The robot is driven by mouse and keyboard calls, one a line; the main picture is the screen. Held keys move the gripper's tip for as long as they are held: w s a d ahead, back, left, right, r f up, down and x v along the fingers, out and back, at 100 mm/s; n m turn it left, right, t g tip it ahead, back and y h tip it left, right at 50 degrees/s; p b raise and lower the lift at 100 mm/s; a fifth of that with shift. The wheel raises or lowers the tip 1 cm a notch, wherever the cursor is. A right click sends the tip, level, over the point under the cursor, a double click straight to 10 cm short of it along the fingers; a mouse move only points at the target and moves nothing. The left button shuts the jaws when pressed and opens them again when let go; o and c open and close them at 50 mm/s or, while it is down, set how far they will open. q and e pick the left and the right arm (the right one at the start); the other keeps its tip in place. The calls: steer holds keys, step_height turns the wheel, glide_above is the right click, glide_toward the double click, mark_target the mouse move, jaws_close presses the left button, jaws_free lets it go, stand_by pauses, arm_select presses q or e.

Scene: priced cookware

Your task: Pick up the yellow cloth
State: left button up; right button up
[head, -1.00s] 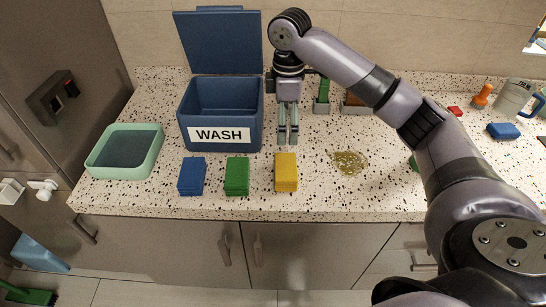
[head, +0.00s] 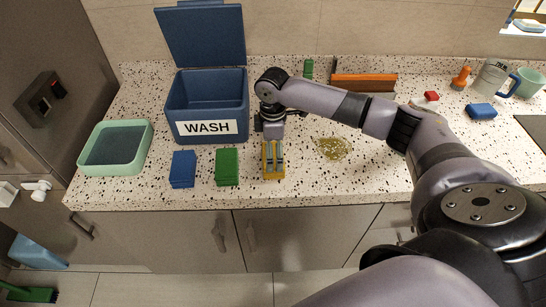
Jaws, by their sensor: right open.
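The yellow cloth (head: 273,177) lies folded on the speckled counter, at the right end of a row with a green cloth (head: 227,167) and a blue cloth (head: 182,169). My right gripper (head: 273,165) points down over the yellow cloth, its fingers covering much of the cloth's middle. The gripper is open. Whether the fingers touch the cloth cannot be told. The left gripper is not in view.
A blue bin (head: 207,106) marked WASH stands open behind the cloths. A green tray (head: 140,165) is at the left. A yellowish spill (head: 333,148) lies right of the yellow cloth. A blue sponge (head: 481,112), a mug and a pitcher stand at the far right.

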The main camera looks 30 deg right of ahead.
step_height(320, 180, down, 2)
steer(key=shift+s+f, duration=0.1)
steer(key=shift+f, duration=0.55)
steer(key=c, duration=0.9)
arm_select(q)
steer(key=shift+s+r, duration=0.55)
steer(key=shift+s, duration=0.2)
arm_select(e)
steer(key=shift+r, duration=0.1)
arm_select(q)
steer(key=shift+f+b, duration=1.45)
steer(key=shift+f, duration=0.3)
arm_select(e)
steer(key=shift+r, duration=9.95)
